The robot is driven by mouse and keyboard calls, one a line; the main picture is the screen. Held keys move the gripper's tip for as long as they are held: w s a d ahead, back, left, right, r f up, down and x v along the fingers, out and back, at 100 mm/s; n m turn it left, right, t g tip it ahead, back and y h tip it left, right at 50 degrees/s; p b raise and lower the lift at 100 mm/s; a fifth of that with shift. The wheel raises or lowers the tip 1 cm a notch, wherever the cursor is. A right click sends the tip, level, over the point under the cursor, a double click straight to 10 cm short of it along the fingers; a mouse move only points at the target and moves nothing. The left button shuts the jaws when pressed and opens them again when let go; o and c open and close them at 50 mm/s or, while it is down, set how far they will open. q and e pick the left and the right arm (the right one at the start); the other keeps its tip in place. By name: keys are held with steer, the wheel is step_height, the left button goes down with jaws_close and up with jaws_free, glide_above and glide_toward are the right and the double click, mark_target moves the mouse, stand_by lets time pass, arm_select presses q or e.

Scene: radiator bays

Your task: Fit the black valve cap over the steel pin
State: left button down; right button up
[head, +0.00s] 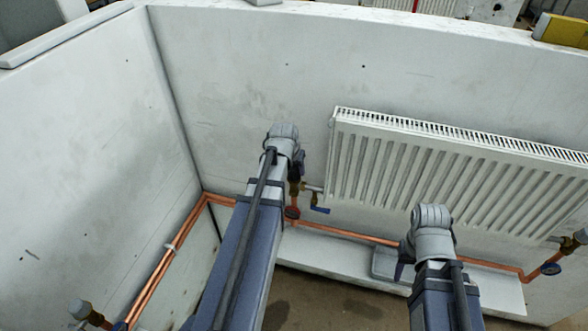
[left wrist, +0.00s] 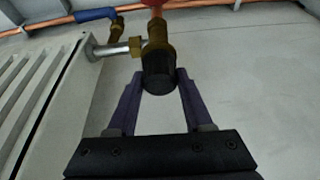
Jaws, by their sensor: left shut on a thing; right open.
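The black valve cap (left wrist: 158,72) sits between the fingertips of my left gripper (left wrist: 157,80) in the left wrist view. My left gripper is shut on it. The cap lines up with the brass valve body (left wrist: 156,42) and appears to meet its end; I cannot tell how far it is seated. The steel pin is hidden. In the head view, my left gripper (head: 296,168) is just above the brass valve (head: 294,189) at the radiator's left end, and the cap is hard to make out. My right gripper (head: 402,262) is open, low in front of the radiator.
The white radiator (head: 440,180) hangs on the back wall. A copper pipe (head: 350,235) runs along the wall below it. A blue lever (head: 320,210) and a red handle (head: 292,212) are close to the brass valve. A pale ledge (head: 320,257) lies beneath.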

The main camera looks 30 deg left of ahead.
arm_select(q)
steer(key=shift+f+b, duration=0.3)
steer(key=shift+b, duration=0.05)
stand_by(0.4)
jaws_free()
stand_by(0.4)
steer(key=shift+r+p, duration=2.65)
steer(key=shift+p, duration=0.05)
